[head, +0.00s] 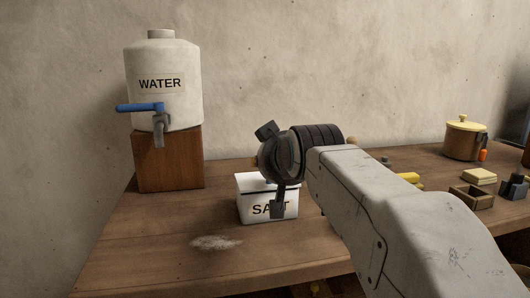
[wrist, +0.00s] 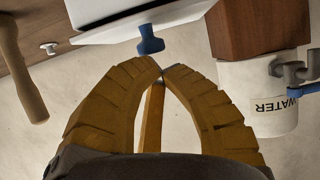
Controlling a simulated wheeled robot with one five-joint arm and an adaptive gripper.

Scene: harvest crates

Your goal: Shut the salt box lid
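The white salt box (head: 251,210) stands on the table below my wrist in the head view. My wrist hides much of its top and part of its label. In the wrist view, which is upside down, a white box (wrist: 110,18) with a blue knob (wrist: 150,41) fills the top edge and seems to be the salt box. The lid's angle is not clear. My gripper (wrist: 163,70) has brown ridged fingers with tips almost together and nothing visible between them. The tips appear close to the blue knob, apart from it in the picture. The head view hides the fingertips.
A water jug (head: 180,105) with a blue lever stands on a wooden block (head: 168,162) at left. Spilled white grains (head: 215,243) lie in front of the box. A yellow-lidded pot (head: 463,142) and small boxes (head: 471,196) are at right.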

